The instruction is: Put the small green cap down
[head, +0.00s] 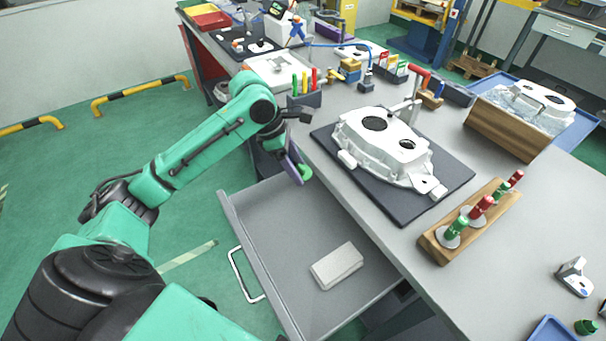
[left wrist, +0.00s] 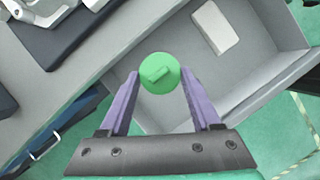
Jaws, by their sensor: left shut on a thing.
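The small green cap (left wrist: 160,73) is round with a raised bar on top. In the left wrist view it sits between the purple fingertips of my left gripper (left wrist: 160,82), which is shut on it. In the head view the cap (head: 304,173) shows at the tips of my left gripper (head: 298,170), above the back part of the open drawer (head: 258,205), beside the table edge. Another green cap (head: 586,327) lies on the table at the lower right. My right gripper does not show.
A pale block (head: 337,266) lies in the open drawer, whose floor is otherwise bare. On the table are a white casting (head: 385,150) on a dark mat (head: 448,172), a wooden rack (head: 440,250) of red and green plugs, and a blue tray (head: 552,330).

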